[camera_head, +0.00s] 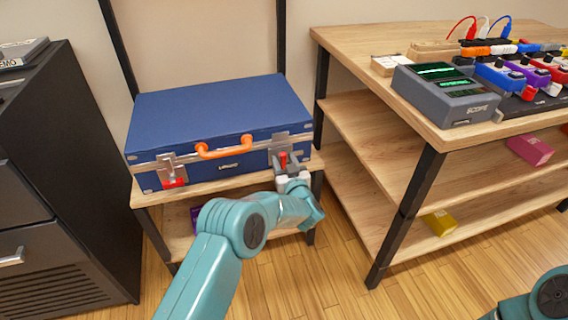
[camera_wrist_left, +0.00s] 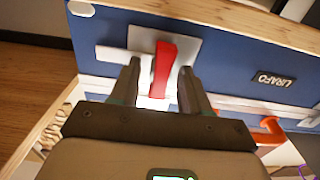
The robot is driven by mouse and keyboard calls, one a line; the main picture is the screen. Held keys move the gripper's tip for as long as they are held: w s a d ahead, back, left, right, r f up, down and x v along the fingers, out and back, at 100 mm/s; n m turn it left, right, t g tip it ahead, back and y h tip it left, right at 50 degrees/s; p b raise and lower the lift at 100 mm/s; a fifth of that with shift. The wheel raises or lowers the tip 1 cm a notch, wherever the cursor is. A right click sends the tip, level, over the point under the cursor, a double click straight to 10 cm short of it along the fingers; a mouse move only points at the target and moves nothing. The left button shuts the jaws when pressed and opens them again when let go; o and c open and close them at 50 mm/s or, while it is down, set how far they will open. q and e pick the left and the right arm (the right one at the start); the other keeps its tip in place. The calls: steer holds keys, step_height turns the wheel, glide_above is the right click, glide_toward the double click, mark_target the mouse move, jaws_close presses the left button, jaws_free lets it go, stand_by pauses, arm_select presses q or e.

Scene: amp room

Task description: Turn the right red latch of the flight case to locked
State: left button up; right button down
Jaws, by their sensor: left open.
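The blue flight case (camera_head: 215,110) lies closed on a wooden shelf, its front facing me. Its right red latch (camera_head: 283,159) points roughly upright on a metal plate at the front right. The left red latch (camera_head: 174,183) lies more sideways. My left gripper (camera_head: 287,169) is open at the right latch. In the left wrist view, the red latch (camera_wrist_left: 162,68) stands between the two open fingers (camera_wrist_left: 158,78), with a gap visible on either side. The lower end of the latch is close to the finger bases. My right gripper is out of view.
An orange handle (camera_head: 224,149) sits between the latches. A wooden bench (camera_head: 429,133) on the right carries a grey scope (camera_head: 446,96) and several coloured pedals. A dark cabinet (camera_head: 75,170) stands on the left. Open floor lies in front of the shelf.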

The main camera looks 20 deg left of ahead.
arm_select(q)
jaws_close()
steer(key=n+b, duration=0.3)
steer(key=n, duration=0.2)
steer(key=shift+a+f+b, duration=0.15)
steer(key=shift+b, duration=0.25)
steer(key=n+b, duration=0.5)
steer(key=n, duration=0.1)
steer(key=shift+s+a+f, duration=0.1)
steer(key=n, duration=0.3)
steer(key=shift+b, duration=0.4)
steer(key=shift+a+n, duration=0.1)
steer(key=shift+n, duration=1.8)
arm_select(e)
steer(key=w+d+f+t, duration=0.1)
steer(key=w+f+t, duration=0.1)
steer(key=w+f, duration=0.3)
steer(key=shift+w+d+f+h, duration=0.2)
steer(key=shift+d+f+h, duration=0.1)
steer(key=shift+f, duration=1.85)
